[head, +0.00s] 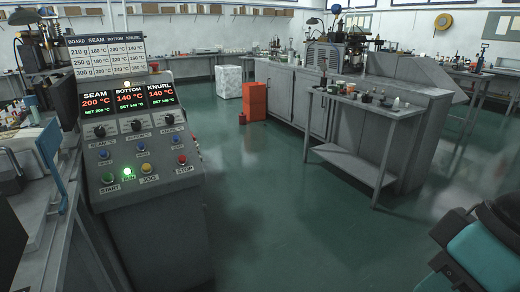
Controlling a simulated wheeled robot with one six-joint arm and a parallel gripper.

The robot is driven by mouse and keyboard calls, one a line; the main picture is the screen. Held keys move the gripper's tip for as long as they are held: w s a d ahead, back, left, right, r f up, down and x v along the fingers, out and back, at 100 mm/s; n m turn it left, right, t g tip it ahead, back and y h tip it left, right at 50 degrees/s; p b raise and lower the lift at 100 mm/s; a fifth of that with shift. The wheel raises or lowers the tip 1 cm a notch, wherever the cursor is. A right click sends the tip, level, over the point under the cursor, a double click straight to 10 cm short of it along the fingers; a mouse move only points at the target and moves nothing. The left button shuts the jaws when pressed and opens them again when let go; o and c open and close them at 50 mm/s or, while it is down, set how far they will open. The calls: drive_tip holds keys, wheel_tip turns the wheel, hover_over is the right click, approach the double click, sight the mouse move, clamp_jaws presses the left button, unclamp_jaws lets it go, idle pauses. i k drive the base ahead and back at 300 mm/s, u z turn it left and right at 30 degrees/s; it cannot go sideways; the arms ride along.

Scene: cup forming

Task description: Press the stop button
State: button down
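The stop button (182,160) is a small red cap on the sloped front of the grey control console (153,225), at the right end of its lower row, above a STOP label. To its left are the yellow JOG button (147,168), a lit green RUN lamp (127,173) and the green START button (108,178). Nothing covers the stop button. A teal and black part of my arm shows at the lower right, well apart from the console. My gripper cannot be made out.
A cluttered bench (62,215) stands close on the left. Green floor (300,220) is clear to the right, up to a grey side table (350,165).

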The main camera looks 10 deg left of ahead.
sight(182, 159)
drive_tip(key=z, duration=0.3)
drive_tip(key=i, duration=1)
drive_tip(key=u, duration=2.9)
drive_tip(key=i, duration=0.5)
